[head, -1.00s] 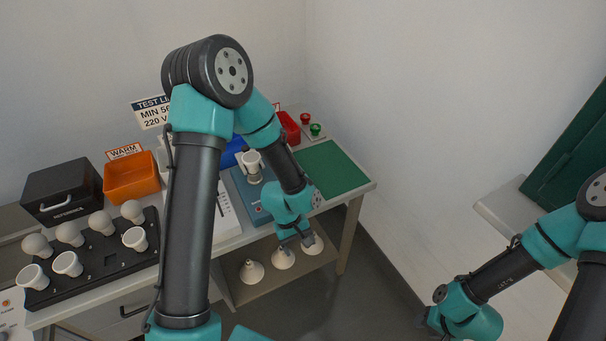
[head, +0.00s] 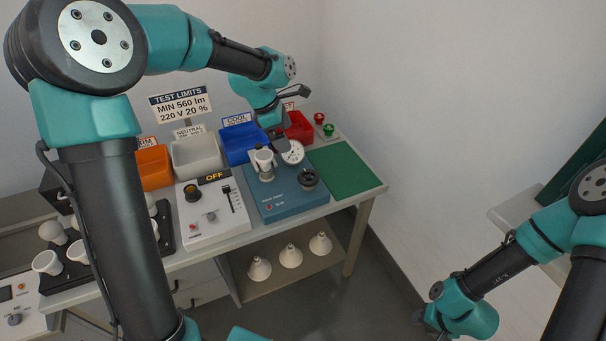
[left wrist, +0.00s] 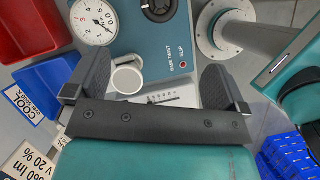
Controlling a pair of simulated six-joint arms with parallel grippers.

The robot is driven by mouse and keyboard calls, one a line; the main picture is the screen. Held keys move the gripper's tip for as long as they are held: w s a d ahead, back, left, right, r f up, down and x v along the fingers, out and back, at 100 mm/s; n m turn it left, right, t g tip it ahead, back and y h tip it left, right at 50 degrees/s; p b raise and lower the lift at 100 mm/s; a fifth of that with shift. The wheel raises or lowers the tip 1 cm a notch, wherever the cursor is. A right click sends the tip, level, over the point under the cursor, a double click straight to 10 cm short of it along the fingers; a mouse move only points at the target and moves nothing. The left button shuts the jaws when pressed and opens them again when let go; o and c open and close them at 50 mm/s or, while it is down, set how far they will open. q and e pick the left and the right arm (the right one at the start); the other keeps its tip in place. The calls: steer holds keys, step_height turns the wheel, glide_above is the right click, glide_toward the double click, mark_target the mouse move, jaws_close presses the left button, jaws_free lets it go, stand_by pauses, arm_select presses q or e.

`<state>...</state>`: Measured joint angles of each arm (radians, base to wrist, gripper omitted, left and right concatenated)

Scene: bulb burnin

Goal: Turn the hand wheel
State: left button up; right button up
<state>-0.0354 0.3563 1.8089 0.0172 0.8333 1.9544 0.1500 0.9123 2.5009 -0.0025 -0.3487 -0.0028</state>
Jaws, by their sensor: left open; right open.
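The hand wheel (head: 308,179) is a dark round knob on the right of the blue base-twist unit (head: 285,205). It also shows at the top edge of the left wrist view (left wrist: 158,9), partly cut off. My left gripper (head: 281,143) hangs over the back of this unit, behind the wheel, near the white dial gauge (head: 292,153). In the left wrist view its two fingers (left wrist: 155,64) are wide apart with nothing gripped. A white bulb-like piece (head: 265,158) stands upright on the unit. My right gripper (head: 428,318) is low at the right, away from the bench, its fingers barely visible.
A white test box (head: 212,222) reading OFF stands left of the unit. Grey (head: 198,157), blue (head: 236,148) and red (head: 300,130) bins line the back. The green mat (head: 345,172) is bare. Several bulbs stand at left; cone-shaped lamps (head: 290,256) sit on the shelf below.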

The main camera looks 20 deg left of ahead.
mark_target(308, 175)
arm_select(q)
steer(key=shift+d+f, duration=0.1)
steer(key=shift+f, duration=0.1)
steer(key=x, duration=1.7)
steer(key=shift+c, duration=0.4)
steer(key=c, duration=0.8)
steer(key=shift+m+g, duration=0.3)
steer(key=shift+m, duration=0.2)
